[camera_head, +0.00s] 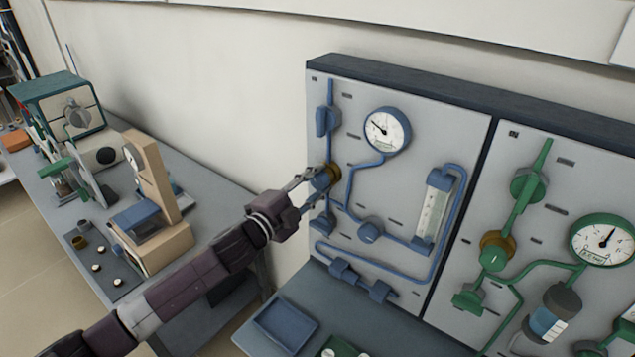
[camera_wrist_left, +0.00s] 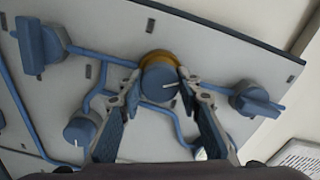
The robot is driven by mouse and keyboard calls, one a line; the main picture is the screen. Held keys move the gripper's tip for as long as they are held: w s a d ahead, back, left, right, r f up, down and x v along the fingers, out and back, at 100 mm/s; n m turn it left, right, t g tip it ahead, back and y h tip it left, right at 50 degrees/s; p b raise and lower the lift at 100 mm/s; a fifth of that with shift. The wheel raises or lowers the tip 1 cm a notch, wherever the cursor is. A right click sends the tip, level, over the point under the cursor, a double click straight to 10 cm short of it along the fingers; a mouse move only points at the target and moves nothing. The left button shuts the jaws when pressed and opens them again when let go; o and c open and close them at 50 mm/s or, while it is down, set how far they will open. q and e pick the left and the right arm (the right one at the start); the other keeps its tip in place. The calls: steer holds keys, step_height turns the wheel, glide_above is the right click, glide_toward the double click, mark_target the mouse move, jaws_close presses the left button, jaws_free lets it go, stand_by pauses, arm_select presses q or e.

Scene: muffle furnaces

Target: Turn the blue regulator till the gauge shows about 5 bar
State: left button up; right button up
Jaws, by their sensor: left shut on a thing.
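The blue regulator (camera_head: 327,179) is a round blue knob with a brass collar on the left, blue-piped panel. The blue-rimmed gauge (camera_head: 386,131) is up and right of the knob. Its needle points to the upper left; its numbers are too small to read.
Blue valve handles (camera_head: 327,121) sit above and below the regulator, and another blue knob (camera_head: 370,229) is at lower right. A green-piped panel (camera_head: 560,180) adjoins on the right. A blue tray (camera_head: 262,334) lies on the bench below. A side table (camera_head: 205,188) stands left.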

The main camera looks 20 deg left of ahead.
arm_select(q)
steer(key=m, duration=1.1)
steer(key=shift+m+p, duration=0.4)
steer(key=shift+f+m, duration=0.15)
steer(key=shift+m, duration=1.45)
steer(key=o, duration=1.2)
steer(key=shift+c, duration=0.2)
steer(key=shift+s, duration=0.1)
steer(key=v, duration=1.1)
steer(key=shift+s+a, duration=0.15)
steer(key=shift+s, duration=0.25)
